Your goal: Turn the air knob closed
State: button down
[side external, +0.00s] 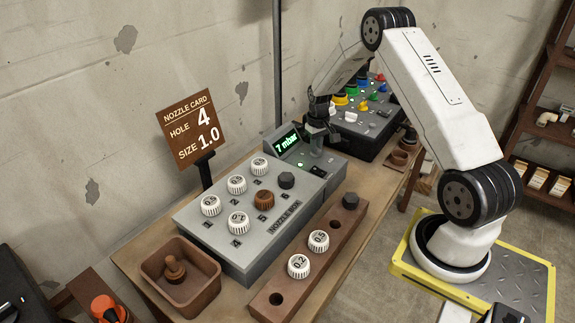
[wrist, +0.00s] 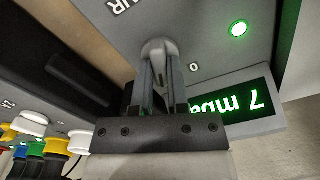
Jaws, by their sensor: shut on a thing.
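My gripper (side external: 317,133) is at the far right end of the grey nozzle box (side external: 214,252), beside the green display (side external: 287,141) that reads 7 mbar. In the wrist view my gripper (wrist: 159,78) is shut on a small grey knob (wrist: 155,46), the air knob. The fingers cover part of it, so its exact turn is hard to read. A small "0" mark is printed beside the knob. In the side view the knob is mostly hidden by my gripper. A green lamp (wrist: 238,27) is lit on the panel.
White nozzles (side external: 238,222), a brown one (side external: 264,199) and a dark one (side external: 286,180) sit on the box. A brown rail (side external: 325,263) holds two white nozzles in front. A brown tray (side external: 180,297) and nozzle card (side external: 190,130) stand left. A dark panel with coloured knobs (side external: 355,142) is behind.

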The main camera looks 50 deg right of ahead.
jog(key=n, duration=0.4)
jog(key=shift+n, duration=0.3)
dwell(0.3)
jog(key=c, duration=0.6)
grip_release()
jog(key=shift+r, duration=0.1)
jog(key=shift+r, duration=3.85)
jog(key=shift+a, duration=0.1)
